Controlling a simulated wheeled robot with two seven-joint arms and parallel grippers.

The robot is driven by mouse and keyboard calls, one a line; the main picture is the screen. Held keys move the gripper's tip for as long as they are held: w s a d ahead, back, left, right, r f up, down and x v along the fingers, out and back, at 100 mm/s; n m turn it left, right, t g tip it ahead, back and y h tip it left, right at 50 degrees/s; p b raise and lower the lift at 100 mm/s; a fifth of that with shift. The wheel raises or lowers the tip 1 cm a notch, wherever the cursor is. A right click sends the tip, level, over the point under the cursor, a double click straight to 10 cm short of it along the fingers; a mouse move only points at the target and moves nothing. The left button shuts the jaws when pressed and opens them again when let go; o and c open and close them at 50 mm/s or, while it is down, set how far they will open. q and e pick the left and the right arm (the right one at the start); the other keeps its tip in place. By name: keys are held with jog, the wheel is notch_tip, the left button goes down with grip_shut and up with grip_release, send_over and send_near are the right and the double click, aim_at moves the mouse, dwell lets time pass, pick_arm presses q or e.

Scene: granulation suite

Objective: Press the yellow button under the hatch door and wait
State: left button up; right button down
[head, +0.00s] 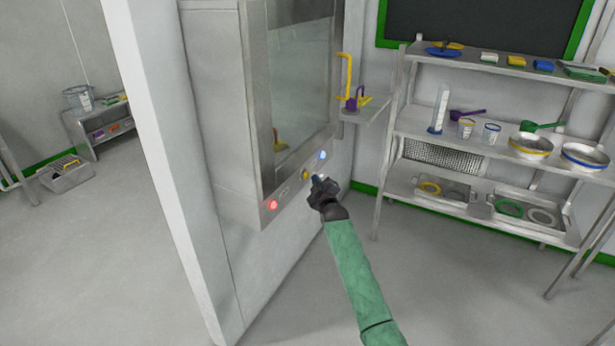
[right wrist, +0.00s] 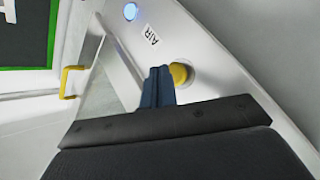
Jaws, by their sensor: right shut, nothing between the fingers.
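The yellow button (head: 305,175) sits on the metal strip below the hatch door (head: 299,95), between a red lit button (head: 272,205) and a blue lit button (head: 323,155). My right gripper (head: 318,181) is shut and empty, just in front of the panel beside the yellow button. In the right wrist view the blue fingertips (right wrist: 157,84) overlap the left edge of the yellow button (right wrist: 179,73); I cannot tell whether they touch it. The blue button (right wrist: 130,12) and an "AIR" label (right wrist: 151,34) also show there. My left gripper is not in view.
A steel shelf rack (head: 480,135) with scoops, cups and bowls stands at the right. A yellow handle (head: 346,75) and a small side shelf (head: 366,109) stick out right of the hatch. A white wall edge (head: 165,150) stands at the left. The floor before the hatch is clear.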

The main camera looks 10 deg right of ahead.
jog(key=s+d+p, duration=0.1)
jog(key=d, duration=0.1)
jog(key=s+d+p, duration=0.1)
jog(key=s+d, duration=0.1)
dwell(0.5)
jog(key=shift+m, duration=0.3)
